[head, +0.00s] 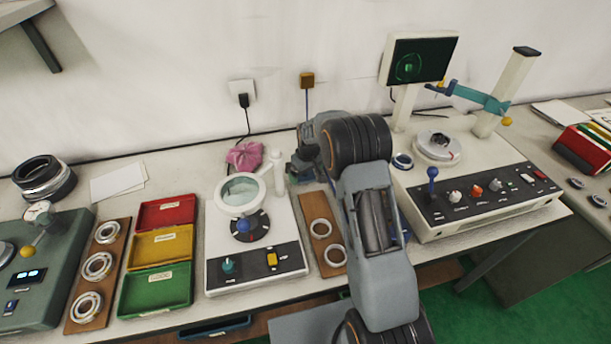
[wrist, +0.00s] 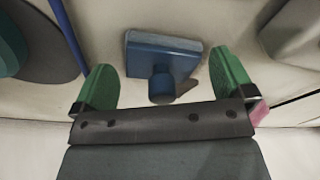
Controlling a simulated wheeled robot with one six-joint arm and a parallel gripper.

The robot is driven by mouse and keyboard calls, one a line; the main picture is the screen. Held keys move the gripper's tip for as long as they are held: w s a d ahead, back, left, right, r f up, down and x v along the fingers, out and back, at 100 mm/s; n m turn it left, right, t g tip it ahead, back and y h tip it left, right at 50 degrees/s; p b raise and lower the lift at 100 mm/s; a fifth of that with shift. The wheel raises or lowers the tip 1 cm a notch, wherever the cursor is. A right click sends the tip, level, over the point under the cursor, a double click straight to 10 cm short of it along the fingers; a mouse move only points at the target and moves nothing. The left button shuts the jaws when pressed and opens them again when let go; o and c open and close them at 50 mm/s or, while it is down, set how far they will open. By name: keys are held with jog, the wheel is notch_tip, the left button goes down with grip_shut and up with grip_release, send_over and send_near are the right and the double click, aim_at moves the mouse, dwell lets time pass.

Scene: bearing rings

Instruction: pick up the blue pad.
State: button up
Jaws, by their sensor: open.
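The blue pad (wrist: 150,52) shows in the wrist view, a flat blue block with a lighter top edge and a round blue knob on its near side. It lies on a pale surface, between and slightly beyond the green fingertips. My gripper (wrist: 163,75) is open, one finger on each side of the pad, with gaps on both sides. I cannot tell its height above the pad. In the head view my gripper (head: 302,158) is beyond the magnifier unit, near the wall, and the pad is hidden behind my arm.
A pink cloth (head: 245,155) lies left of my gripper. A large console (head: 480,212) stands to the right.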

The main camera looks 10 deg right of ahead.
jog(key=shift+f, duration=0.25)
jog(key=shift+c, duration=0.2)
jog(key=c, duration=0.7)
jog(key=shift+r, duration=0.15)
